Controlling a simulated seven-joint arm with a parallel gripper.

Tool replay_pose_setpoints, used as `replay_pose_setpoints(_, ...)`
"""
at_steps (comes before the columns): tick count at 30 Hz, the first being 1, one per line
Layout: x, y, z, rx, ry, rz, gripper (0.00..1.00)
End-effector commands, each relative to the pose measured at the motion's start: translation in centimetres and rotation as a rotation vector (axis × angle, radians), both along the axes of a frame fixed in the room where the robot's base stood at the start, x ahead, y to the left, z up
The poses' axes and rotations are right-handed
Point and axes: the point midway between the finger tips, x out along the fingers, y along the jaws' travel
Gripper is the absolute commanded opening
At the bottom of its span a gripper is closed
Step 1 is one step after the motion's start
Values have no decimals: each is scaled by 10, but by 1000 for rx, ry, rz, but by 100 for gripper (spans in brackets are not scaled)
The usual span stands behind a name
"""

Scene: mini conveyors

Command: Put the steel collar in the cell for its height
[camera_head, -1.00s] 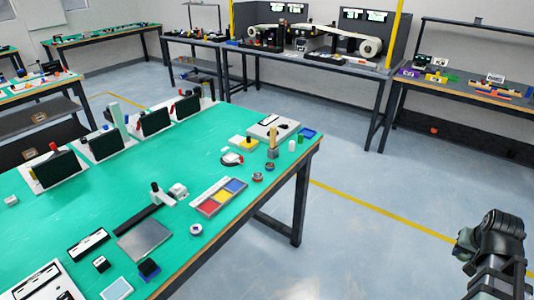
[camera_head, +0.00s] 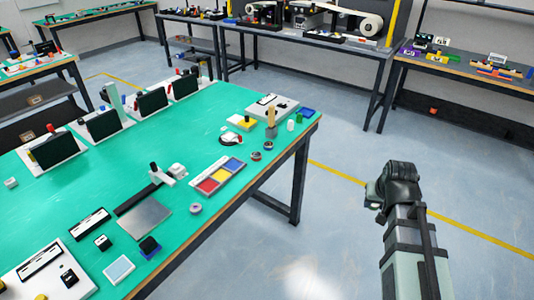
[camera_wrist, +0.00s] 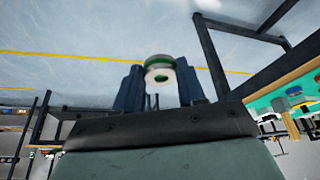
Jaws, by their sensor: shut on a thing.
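A round, ring-like part with a pale face, a dark hole and a green-tinted band, which looks like the steel collar (camera_wrist: 160,68), is between the fingers of my gripper (camera_wrist: 160,88) in the wrist view. My gripper is shut on it, above the floor and away from the table. In the head view my arm is at the right, off the table's edge; the collar cannot be made out there. A tray (camera_head: 209,169) with red, yellow and blue cells lies near the table's right edge.
The green table (camera_head: 100,200) holds a grey plate (camera_head: 147,218) beside a black bar with a white fixture (camera_head: 176,171). A wooden-handled tool (camera_head: 271,120) stands behind. Floor right of the table is clear.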

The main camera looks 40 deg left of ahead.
Motion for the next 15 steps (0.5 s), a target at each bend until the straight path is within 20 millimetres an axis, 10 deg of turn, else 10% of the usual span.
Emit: replay_pose_setpoints(15, -40, 160, 5, 0, 1, 243, 3)
